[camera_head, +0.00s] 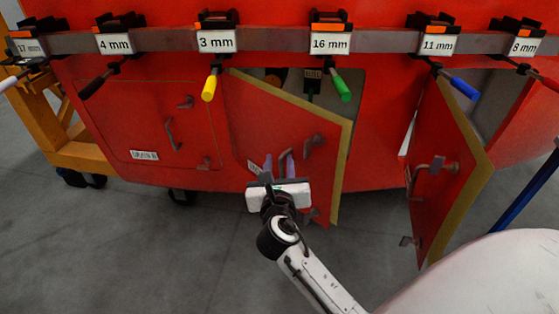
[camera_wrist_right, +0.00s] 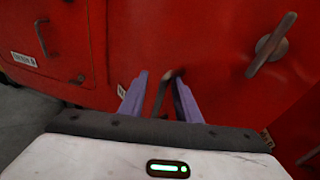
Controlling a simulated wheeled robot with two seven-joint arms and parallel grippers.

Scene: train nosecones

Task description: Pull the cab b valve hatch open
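The middle red hatch (camera_head: 270,130), which I take for the cab b valve hatch, stands ajar, its yellow-edged right side away from the body. A small label on it is too oblique to read. My right gripper (camera_head: 279,164) is at its lower part. In the right wrist view, the purple fingers (camera_wrist_right: 161,98) are spread apart, with the dark handle (camera_wrist_right: 162,97) of the hatch between them. A gap shows beside the handle, and I cannot tell whether a finger touches it. My left gripper is out of view.
A shut red hatch (camera_head: 145,125) is at the left. Another hatch (camera_head: 440,175) stands wide open at the right. A grey rail (camera_head: 270,41) with several labelled, colour-handled tools runs above. A yellow stand (camera_head: 60,125) is at the far left. The grey floor in front is clear.

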